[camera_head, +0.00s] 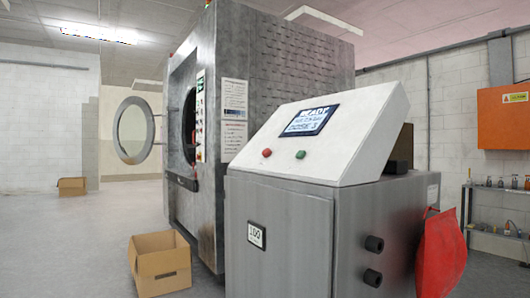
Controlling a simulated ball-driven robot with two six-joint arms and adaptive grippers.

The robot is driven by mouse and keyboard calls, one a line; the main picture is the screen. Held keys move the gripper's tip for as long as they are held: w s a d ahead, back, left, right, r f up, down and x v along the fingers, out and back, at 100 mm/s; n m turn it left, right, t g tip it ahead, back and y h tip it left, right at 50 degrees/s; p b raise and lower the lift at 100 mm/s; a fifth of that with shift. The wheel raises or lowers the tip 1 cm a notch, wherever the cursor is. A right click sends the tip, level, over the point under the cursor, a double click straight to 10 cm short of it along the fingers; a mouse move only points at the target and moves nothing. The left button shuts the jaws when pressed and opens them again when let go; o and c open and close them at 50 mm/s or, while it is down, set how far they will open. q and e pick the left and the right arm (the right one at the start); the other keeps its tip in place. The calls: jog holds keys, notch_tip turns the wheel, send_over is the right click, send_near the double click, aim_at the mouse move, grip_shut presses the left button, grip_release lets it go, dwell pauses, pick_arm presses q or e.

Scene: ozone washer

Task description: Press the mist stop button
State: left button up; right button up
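A grey control cabinet (278,235) stands close in front of me with a sloped white panel (345,150) on top. The panel has a small round red button (267,152) and a small round green button (301,154) to its right. No label naming the mist stop button can be read. A lit blue screen (309,121) above the buttons shows text starting with what looks like "READY". Neither of my grippers is in view, and nothing covers the two buttons.
A large metal washer (270,70) stands behind the cabinet, its round door (133,130) swung open to the left. An open cardboard box (160,265) lies on the floor at left front. A red bag (440,252) hangs at the cabinet's right. The left floor is mostly clear.

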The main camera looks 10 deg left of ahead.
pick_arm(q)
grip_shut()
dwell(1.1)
